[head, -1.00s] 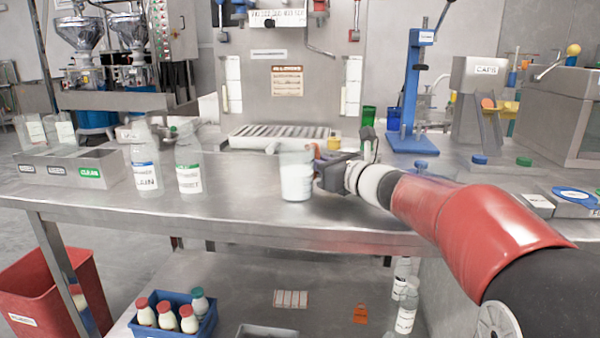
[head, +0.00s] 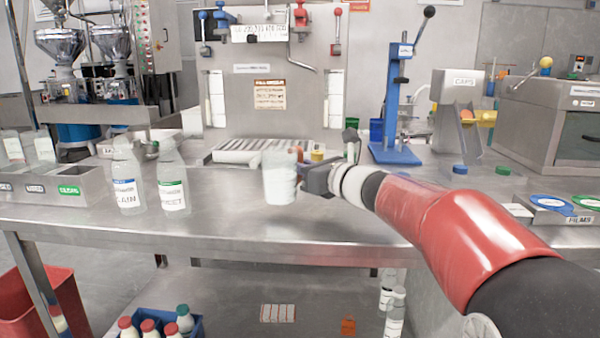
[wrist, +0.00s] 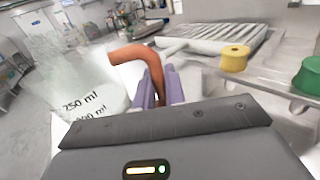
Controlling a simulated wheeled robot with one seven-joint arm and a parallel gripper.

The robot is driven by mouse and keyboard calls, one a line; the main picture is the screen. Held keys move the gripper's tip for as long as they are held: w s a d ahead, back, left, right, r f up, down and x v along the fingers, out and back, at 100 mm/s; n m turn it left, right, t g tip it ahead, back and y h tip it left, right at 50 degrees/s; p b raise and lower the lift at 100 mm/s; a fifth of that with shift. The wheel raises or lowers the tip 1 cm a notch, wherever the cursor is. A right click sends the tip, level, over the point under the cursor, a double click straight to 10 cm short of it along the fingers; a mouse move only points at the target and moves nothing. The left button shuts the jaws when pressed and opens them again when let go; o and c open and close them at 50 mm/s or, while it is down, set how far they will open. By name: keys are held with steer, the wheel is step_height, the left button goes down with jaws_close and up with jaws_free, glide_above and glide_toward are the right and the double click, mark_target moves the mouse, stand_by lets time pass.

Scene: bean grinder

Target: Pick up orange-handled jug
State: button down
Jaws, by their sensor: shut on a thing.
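The orange-handled jug (head: 280,180) is a clear measuring jug with white contents. In the head view it is upright and appears to hang slightly above the steel table. Its orange handle (wrist: 137,55) and its wall with black millilitre marks (wrist: 85,108) show in the wrist view. My gripper (head: 306,178) comes from the right and is shut on the handle, with its purple fingers (wrist: 160,86) on either side of it. The jug's base against the table is not clearly visible.
The steel table (head: 230,218) is clear in front of the jug. Two labelled bottles (head: 127,180) stand to the left beside a divided bin (head: 88,186). A slatted tray (head: 245,150) and a yellow spool (wrist: 235,58) lie behind. A blue press (head: 395,110) stands back right.

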step_height(320, 180, up, 18)
steer(key=p, duration=0.4)
steer(key=shift+f+p, duration=0.2)
steer(key=shift+p, duration=0.1)
